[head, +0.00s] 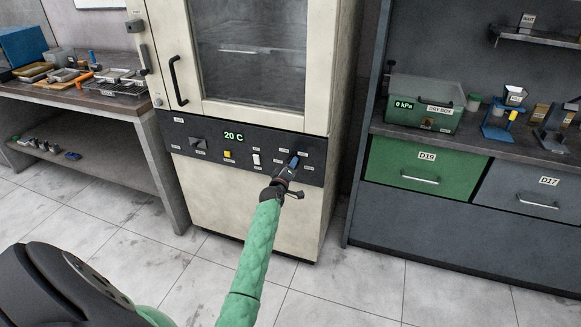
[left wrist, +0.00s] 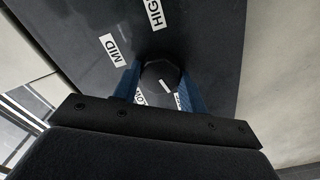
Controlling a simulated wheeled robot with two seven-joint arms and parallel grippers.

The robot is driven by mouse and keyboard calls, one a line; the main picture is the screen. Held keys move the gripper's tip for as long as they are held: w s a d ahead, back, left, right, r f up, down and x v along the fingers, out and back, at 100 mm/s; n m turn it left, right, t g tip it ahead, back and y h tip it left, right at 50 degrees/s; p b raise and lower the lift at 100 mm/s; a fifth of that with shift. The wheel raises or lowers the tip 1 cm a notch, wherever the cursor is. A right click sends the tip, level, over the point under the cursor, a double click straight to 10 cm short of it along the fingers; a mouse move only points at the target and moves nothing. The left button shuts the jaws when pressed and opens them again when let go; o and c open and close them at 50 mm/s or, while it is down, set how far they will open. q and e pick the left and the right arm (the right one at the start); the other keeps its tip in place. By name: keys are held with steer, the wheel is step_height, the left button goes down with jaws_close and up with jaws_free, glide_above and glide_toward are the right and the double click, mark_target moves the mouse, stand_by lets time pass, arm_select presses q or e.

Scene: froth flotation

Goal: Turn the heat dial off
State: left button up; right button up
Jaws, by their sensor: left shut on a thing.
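The heat dial (left wrist: 160,77) is a dark, faceted knob on the black control panel (head: 212,143) of the cream oven. In the left wrist view it sits between the two blue fingers of my left gripper (left wrist: 158,88), which is shut on it. MID (left wrist: 114,49) and HIGH (left wrist: 154,12) labels show beyond it; two nearer labels are partly covered. A short white mark shows on the knob. In the head view my left gripper (head: 294,164) reaches the panel's right end and hides the dial. My right gripper is out of view.
The panel also has a 20 C display (head: 234,137), a yellow button (head: 227,155) and a white switch (head: 256,159). The oven door (head: 180,85) is shut. A bench stands left; a green drawer (head: 423,170) and a dry box (head: 424,103) stand right.

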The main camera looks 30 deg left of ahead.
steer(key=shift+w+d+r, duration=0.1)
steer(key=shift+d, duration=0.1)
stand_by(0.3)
arm_select(q)
steer(key=o, duration=1)
steer(key=shift+a, duration=0.1)
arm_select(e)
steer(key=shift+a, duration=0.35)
arm_select(q)
steer(key=shift+s, duration=0.15)
steer(key=b+v, duration=0.1)
steer(key=v, duration=0.6)
steer(key=shift+s, duration=0.3)
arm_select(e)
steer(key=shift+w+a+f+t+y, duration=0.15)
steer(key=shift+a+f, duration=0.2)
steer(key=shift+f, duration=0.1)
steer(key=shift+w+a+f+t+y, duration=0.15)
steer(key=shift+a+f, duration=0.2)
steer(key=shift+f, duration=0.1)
